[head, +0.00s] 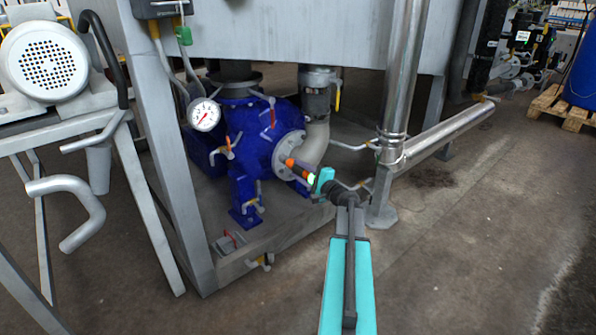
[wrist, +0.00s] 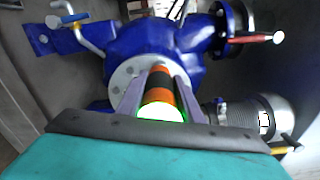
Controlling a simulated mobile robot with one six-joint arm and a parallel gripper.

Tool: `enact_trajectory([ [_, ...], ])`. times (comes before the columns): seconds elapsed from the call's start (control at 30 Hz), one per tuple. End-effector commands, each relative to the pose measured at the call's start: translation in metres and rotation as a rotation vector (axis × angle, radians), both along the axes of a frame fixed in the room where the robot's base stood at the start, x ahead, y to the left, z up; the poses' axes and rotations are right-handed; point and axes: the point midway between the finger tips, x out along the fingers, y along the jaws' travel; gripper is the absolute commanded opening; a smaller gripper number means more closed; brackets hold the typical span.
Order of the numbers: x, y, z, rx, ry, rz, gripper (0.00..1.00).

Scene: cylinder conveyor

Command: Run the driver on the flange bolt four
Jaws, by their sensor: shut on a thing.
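The blue pump (head: 248,145) stands under the grey machine, with a round grey flange (head: 289,154) on its right side. My gripper (head: 305,174) is shut on the driver (head: 291,163), an orange and black cylinder with a glowing green and white end. In the wrist view the driver (wrist: 159,90) sits between the two grey fingers, its far end towards the flange (wrist: 132,80). Bolt heads show around the flange rim. The driver hides part of the flange, and I cannot tell whether its tip touches a bolt or which bolt is the fourth.
A pressure gauge (head: 204,114) and several small valve handles stick out around the pump. A steel leg (head: 165,150) is at left, a vertical steel pipe (head: 402,80) at right. The floor (head: 470,220) at right is clear.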

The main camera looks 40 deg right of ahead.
Motion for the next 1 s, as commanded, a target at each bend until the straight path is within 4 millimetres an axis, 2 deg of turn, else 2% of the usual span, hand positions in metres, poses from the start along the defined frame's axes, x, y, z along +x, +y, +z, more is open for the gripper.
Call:
enact_trajectory([
  [0.5,-0.02,0.001,0.001,0.0,-0.002,-0.001,0.01],
  [1.0,-0.023,0.001,0.001,0.0,-0.002,-0.001,0.01],
])
